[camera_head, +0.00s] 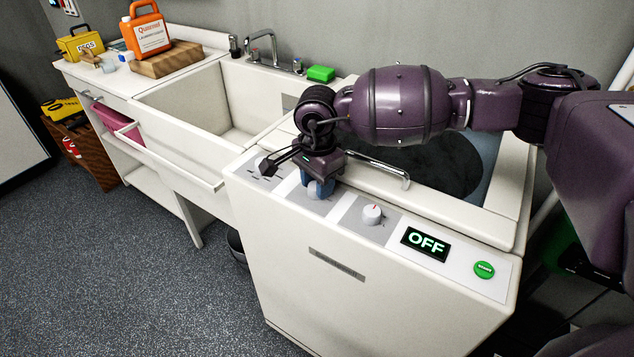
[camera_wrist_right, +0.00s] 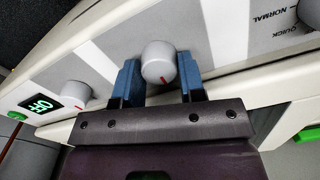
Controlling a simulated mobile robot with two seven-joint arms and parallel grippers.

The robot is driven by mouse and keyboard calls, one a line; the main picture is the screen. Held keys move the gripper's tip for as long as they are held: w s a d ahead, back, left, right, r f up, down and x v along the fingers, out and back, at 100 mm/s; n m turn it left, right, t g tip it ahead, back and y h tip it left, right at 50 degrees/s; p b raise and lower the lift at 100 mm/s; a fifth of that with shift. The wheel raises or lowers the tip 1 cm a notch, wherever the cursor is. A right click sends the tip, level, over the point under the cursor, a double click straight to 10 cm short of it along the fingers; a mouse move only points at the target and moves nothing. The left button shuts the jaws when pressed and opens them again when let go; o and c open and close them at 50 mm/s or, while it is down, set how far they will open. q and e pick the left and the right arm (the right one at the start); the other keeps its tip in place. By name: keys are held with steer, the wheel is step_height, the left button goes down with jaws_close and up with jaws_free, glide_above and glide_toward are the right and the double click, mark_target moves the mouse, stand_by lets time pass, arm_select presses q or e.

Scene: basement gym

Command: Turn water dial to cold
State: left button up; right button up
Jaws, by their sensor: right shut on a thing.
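The washer's control panel (camera_head: 345,213) carries a row of dials. My right gripper (camera_head: 317,190) reaches over it, its blue fingers shut on the middle dial, which is mostly hidden in the head view. In the right wrist view this grey-white dial (camera_wrist_right: 159,60) sits between the two fingers (camera_wrist_right: 159,82), its red mark toward the gripper. The dial labels around it are not readable, so I cannot tell its setting. Another white dial (camera_head: 372,213) stands to the right, clear of the gripper. My left gripper is not in view.
The black display (camera_head: 426,244) reads OFF, with a green button (camera_head: 484,269) beside it. A chrome handle (camera_head: 385,172) lies behind the panel. A white sink (camera_head: 190,95) adjoins at left; an orange jug (camera_head: 147,33) stands on a wooden block (camera_head: 170,60).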

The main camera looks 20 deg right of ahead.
steer(key=shift+w+r, duration=0.1)
steer(key=shift+r, duration=0.05)
stand_by(0.3)
steer(key=o, duration=0.9)
steer(key=shift+o, duration=0.2)
step_height(320, 180, up, 11)
steer(key=shift+p, duration=0.3)
steer(key=shift+f, duration=0.2)
